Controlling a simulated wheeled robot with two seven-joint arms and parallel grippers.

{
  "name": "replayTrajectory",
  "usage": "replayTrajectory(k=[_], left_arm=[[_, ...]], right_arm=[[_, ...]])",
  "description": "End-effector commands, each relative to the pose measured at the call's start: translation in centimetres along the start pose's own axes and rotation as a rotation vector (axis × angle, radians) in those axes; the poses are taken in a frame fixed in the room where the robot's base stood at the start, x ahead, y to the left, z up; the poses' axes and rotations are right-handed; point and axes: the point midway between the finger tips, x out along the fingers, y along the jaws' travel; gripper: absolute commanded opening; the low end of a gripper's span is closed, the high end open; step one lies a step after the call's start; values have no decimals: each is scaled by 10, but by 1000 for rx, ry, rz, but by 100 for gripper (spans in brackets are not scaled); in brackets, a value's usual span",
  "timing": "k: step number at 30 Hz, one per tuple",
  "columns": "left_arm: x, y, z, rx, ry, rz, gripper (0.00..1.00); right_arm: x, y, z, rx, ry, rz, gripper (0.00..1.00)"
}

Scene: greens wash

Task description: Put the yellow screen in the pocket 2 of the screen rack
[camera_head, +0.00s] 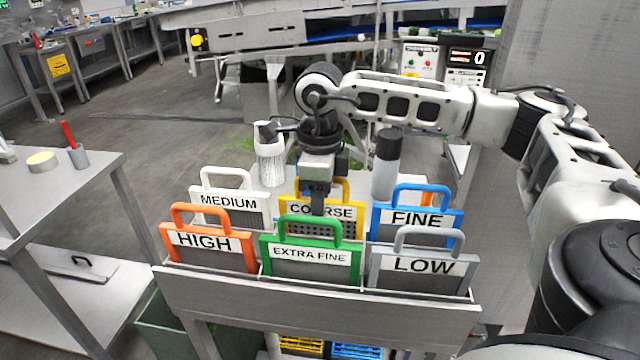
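The yellow screen (350,228), labelled COARSE, stands upright in the middle of the back row of the screen rack (320,301). The green screen's handle and my gripper hide part of it. My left gripper is not in view. No pocket numbers can be read on the rack.
White MEDIUM (229,204) and blue FINE (417,219) screens flank the yellow one. Orange HIGH (208,243), green EXTRA FINE (310,257) and grey LOW (423,266) screens stand in front. A white bottle (270,160) and a dark-topped bottle (386,165) stand behind.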

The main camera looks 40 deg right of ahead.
Motion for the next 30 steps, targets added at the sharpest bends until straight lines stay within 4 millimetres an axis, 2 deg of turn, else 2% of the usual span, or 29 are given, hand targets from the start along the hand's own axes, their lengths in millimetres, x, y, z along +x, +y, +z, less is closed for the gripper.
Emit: replayTrajectory(k=[5, 12, 18, 23, 30], left_arm=[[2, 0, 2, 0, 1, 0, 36], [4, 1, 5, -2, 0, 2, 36], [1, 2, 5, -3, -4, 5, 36], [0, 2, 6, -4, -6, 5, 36], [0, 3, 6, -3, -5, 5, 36]], right_arm=[[-24, 0, 1, 0, -5, -3, 34], [-77, 0, 1, -1, -6, -3, 34], [-111, 0, 1, -1, -4, -2, 34], [-121, 0, 1, -1, -2, 0, 34], [-121, 0, 0, -1, -1, 0, 34]])
